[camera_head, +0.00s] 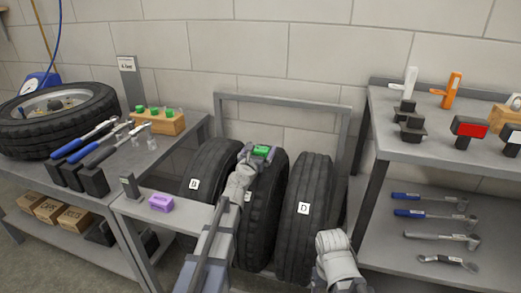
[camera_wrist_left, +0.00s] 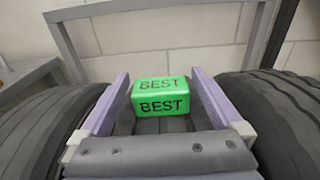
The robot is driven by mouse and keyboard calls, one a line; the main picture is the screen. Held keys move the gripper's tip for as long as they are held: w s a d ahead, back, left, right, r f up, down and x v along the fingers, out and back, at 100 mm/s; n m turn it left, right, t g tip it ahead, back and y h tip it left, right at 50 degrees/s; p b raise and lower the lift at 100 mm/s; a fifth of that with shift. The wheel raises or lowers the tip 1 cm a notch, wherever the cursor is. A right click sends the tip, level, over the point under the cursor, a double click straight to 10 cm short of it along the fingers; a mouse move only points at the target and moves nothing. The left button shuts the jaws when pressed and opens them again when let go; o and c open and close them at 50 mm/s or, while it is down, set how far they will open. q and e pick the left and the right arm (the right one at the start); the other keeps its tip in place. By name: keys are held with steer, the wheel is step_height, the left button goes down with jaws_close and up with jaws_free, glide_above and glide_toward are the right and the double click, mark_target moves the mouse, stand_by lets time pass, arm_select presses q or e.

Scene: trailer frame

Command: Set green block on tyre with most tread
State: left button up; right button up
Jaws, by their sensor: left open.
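The green block (camera_head: 261,149), marked BEST, sits on top of the middle tyre (camera_head: 263,220) in the rack. My left gripper (camera_head: 260,152) is over that tyre with its fingers on either side of the block. In the left wrist view the block (camera_wrist_left: 160,98) lies between the open fingers (camera_wrist_left: 160,76), with a gap on both sides. Tyre B (camera_head: 212,160) stands to the left and tyre D (camera_head: 311,175) to the right. The middle tyre's label is mostly hidden by my left arm. My right gripper is out of view; only part of its arm shows.
A purple block (camera_head: 161,203) lies on the small grey stand at left. The left bench holds a lying tyre (camera_head: 60,125), blue-handled tools and a wooden holder (camera_head: 160,122) with green-topped pieces. A metal rack frame (camera_head: 283,98) rises behind the tyres. A tool shelf (camera_head: 440,150) stands at right.

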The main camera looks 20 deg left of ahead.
arm_select(q)
steer(key=shift+r, duration=0.15)
steer(key=shift+s, duration=0.2)
steer(key=s, duration=0.7)
steer(key=s+p, duration=0.1)
steer(key=s, duration=0.3)
steer(key=shift+s+a+r, duration=0.2)
steer(key=shift+s+r, duration=0.1)
steer(key=shift+w, duration=0.15)
steer(key=w, duration=1.1)
steer(key=shift+w+d+f+b, duration=0.2)
steer(key=shift+w+f+b, duration=0.1)
steer(key=shift+w+b, duration=0.05)
steer(key=shift+w+f, duration=0.1)
steer(key=shift+w, duration=0.1)
steer(key=shift+s+f, duration=0.15)
